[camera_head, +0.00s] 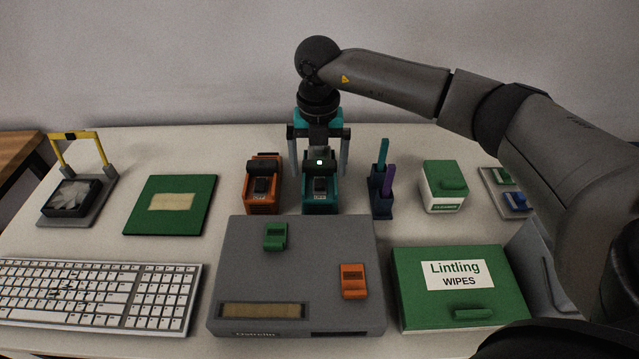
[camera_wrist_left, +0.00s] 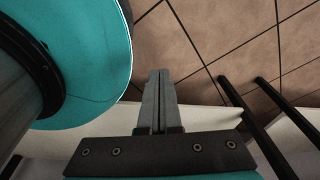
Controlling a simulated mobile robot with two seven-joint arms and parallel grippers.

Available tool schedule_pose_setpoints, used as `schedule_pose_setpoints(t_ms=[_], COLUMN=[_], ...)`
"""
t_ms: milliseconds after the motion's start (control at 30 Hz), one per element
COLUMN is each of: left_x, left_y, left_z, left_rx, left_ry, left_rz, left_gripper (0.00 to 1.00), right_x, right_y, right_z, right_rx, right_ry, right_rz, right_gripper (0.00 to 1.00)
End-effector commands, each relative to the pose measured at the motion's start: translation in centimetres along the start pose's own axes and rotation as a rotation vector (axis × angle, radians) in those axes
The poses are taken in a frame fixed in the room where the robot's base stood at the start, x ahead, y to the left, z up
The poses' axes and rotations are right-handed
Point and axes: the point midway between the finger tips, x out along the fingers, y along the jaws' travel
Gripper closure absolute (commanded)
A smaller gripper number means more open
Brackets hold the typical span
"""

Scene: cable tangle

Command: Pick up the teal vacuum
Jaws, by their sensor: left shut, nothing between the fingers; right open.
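The teal vacuum (camera_head: 320,196) stands upright near the middle of the table in the head view, with a green light on its dark top. My right gripper (camera_head: 319,170) is open above and behind it, with one finger to each side. Gaps show between the fingers and the teal body; I cannot tell how far down they reach around it. My left gripper (camera_wrist_left: 158,98) is shut and empty in the left wrist view, above the tiled floor and away from the vacuum. It is not in the head view.
An orange device (camera_head: 262,193) stands close left of the vacuum, and a blue holder with sticks (camera_head: 381,196) stands to its right. A grey box (camera_head: 290,255) is directly in front. A green-and-white box (camera_head: 443,186) and green wipes box (camera_head: 455,290) are further right.

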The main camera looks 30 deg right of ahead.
Motion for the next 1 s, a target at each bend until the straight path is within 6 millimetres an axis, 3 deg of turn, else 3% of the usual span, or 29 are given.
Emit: schedule_pose_setpoints(t_ms=[267, 533, 1000], left_x=[1.3, 1.2, 1.3], left_y=[-0.9, -1.8, -1.3], left_z=[0.3, 0.3, -0.4], left_rx=[0.001, 0.003, 0.0], left_ry=[0.0, 0.001, 0.011], left_rz=[-0.012, -0.023, -0.018], left_gripper=[1.0, 1.0, 1.0], right_x=[4.2, 4.6, 4.5], right_y=[-0.2, -0.2, -0.2], right_z=[0.3, 0.3, 0.3], right_rx=[-0.001, -0.001, 0.0], right_ry=[0.003, 0.001, 0.001], right_rz=[-0.001, 0.0, 0.0], right_gripper=[0.0, 0.0, 0.53])
